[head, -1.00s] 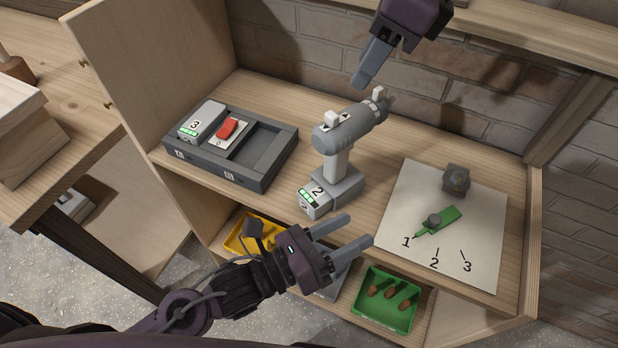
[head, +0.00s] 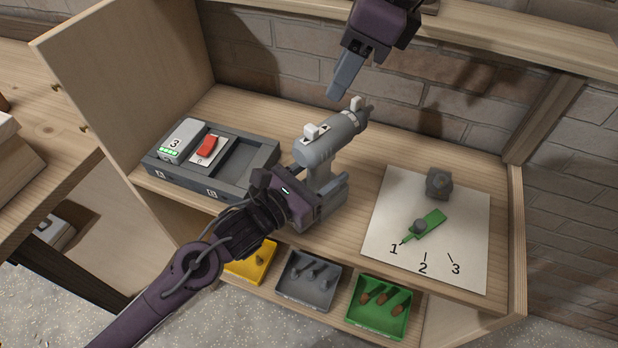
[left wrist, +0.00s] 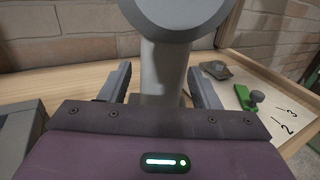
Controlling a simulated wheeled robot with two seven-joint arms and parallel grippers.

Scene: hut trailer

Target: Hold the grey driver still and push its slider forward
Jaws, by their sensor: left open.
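The grey driver (head: 328,150) stands upright on the wooden shelf, its nose pointing to the back right. Two pale tabs stick up on its top, one at the rear (head: 312,132) and one near the nose (head: 356,103); I cannot tell which is the slider. My left gripper (head: 320,178) is open at the driver's handle and hides much of its base. In the left wrist view, the handle (left wrist: 163,72) stands between the two fingers, with gaps visible on both sides. My right gripper (head: 338,85) hangs above and behind the driver, apart from it; its finger gap is not clear.
A dark grey tray (head: 262,160) with a battery marked 3 (head: 182,140) and a red switch (head: 207,147) is left of the driver. Small bins (head: 310,280) sit below.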

